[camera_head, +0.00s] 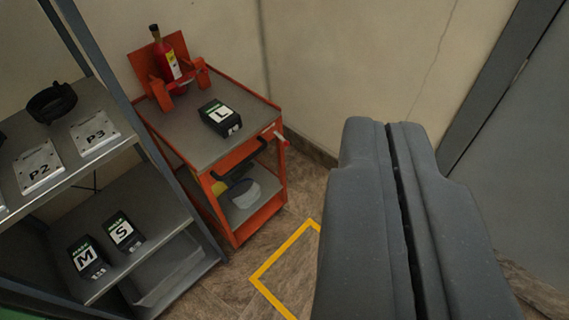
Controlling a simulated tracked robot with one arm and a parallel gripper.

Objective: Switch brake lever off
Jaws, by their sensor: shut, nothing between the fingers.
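An orange cart (270,196) with a grey top stands left of the middle. A small red and whitish lever-like part (281,138) sticks out at its near right corner, beside the black handle (240,160). It may be the brake lever; its on or off position cannot be told. My gripper (385,128) fills the lower right, large and close to the camera. Its two grey fingers are shut with only a thin dark seam between them. It looks empty and is right of the cart, apart from the lever-like part.
The cart holds a red bottle (166,62) in an orange bracket and a black box marked L (220,117). A grey shelf (150,205) at left carries plates P2 (38,168) and P3 (95,131) and boxes M (87,258) and S (122,232). Yellow tape (283,252) marks the floor.

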